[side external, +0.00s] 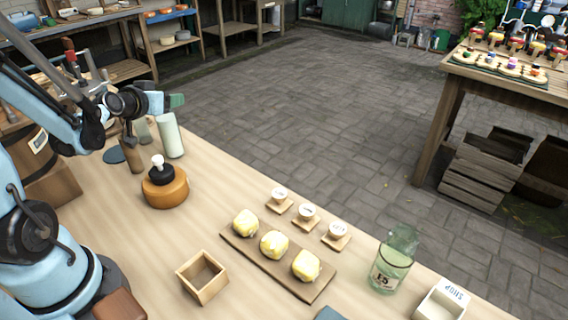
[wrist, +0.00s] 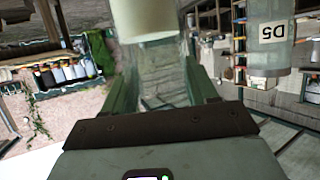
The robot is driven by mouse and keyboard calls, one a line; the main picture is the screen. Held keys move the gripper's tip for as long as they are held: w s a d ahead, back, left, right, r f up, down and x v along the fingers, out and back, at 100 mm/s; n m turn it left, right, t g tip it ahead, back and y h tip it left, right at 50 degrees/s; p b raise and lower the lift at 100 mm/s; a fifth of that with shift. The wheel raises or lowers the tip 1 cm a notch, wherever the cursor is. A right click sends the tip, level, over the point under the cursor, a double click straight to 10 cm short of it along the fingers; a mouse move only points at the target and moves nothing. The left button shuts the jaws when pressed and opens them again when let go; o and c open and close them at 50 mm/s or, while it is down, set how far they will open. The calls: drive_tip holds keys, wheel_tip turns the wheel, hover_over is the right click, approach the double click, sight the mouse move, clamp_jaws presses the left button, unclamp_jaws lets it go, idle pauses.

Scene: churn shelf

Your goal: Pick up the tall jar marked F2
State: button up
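No label reading F2 can be made out in either view. In the side view my gripper (side external: 172,102) is above the back left of the table, near a tall pale jar (side external: 170,136) and a greyer jar (side external: 143,131). A clear jar marked D5 (wrist: 268,45) is at the right of that view.
A brown bottle (side external: 131,152) stands beside the jars. A glass jar with a label (side external: 390,268), a board (side external: 237,246) with yellow lumps, an empty wooden box (side external: 202,277) and a white box (side external: 440,302) lie nearer.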

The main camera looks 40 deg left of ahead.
clamp_jaws()
drive_tip(key=shift+r, duration=0.1)
